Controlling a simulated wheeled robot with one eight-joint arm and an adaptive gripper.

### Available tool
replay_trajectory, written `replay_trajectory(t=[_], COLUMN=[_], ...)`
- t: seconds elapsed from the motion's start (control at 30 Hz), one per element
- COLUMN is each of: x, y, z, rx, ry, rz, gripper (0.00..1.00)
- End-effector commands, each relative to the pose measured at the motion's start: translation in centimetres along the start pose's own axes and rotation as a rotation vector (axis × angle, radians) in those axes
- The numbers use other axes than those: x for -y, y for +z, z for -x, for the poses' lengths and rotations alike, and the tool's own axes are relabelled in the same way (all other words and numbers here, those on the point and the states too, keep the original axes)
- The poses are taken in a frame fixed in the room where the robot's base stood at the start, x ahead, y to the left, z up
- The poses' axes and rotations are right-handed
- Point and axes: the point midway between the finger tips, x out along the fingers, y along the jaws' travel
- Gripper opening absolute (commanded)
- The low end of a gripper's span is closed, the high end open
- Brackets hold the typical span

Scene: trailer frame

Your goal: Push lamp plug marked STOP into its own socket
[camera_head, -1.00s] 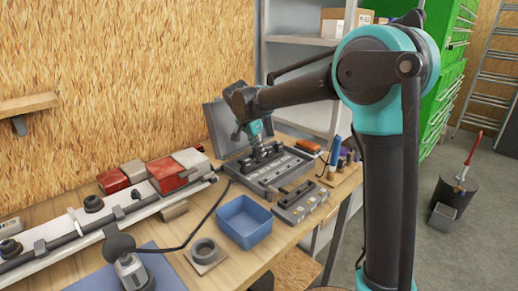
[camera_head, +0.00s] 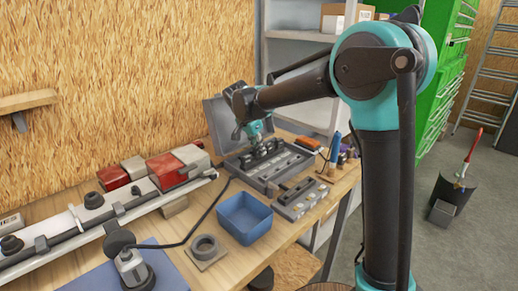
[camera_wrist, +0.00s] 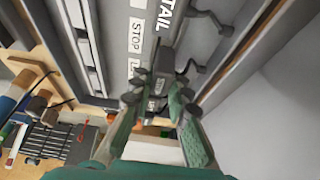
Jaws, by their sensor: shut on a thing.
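An open grey case (camera_head: 262,178) stands on the bench with a row of dark plugs and sockets inside. In the wrist view, a white label reading STOP (camera_wrist: 135,35) lies on the case's dark panel beside a label reading TAIL (camera_wrist: 172,12). My gripper (camera_wrist: 156,98) is down inside the case, its green fingers closed around a small dark plug (camera_wrist: 162,66) near the STOP label. The fingers hide part of the plug and another label. In the head view my gripper (camera_head: 256,134) hides this spot.
A grey socket strip (camera_head: 300,198) and a blue bin (camera_head: 245,217) stand in front of the case. A grey ring (camera_head: 205,247) lies left of the bin. The case's raised lid (camera_head: 216,125) stands behind my gripper. Tools (camera_head: 340,150) stand at the right.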

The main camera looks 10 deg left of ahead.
Motion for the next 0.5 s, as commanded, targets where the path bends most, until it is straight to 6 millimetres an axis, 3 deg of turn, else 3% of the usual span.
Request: replay_trajectory(t=[0.5], x=[0.02], y=[0.23], z=[-0.57], rx=[0.0], ry=[0.0], rz=[0.0], gripper=[0.05])
